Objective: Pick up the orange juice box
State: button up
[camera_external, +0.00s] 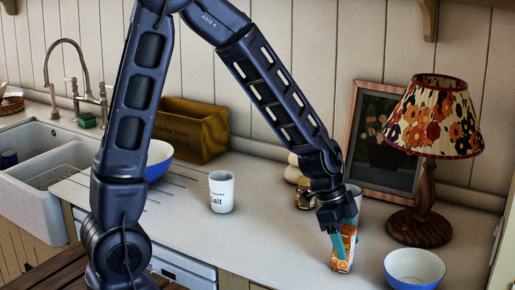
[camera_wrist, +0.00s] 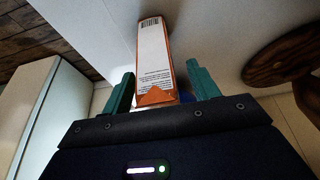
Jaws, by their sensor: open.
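The orange juice box (camera_external: 344,249) stands upright on the white counter in the external view, near its front edge. In the wrist view the box (camera_wrist: 154,55) shows a white side with a barcode and orange edges. My gripper (camera_external: 341,236) points down at the box from above. Its two teal fingers (camera_wrist: 159,85) are open, one on each side of the box's near end. There is a gap between the box and the right finger; the left finger is close to the box, and I cannot tell if it touches. Part of the box is hidden behind a finger in the external view.
A blue-and-white bowl (camera_external: 415,270) and a lamp with a wooden base (camera_external: 419,229) stand right of the box. A framed picture (camera_external: 382,140) leans behind. A white salt cup (camera_external: 221,192) stands left, with clear counter (camera_external: 270,225) between.

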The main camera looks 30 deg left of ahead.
jog(key=shift+d+f, duration=0.15)
jog(key=shift+f, duration=0.2)
jog(key=c, duration=1.2)
jog(key=shift+r, duration=0.1)
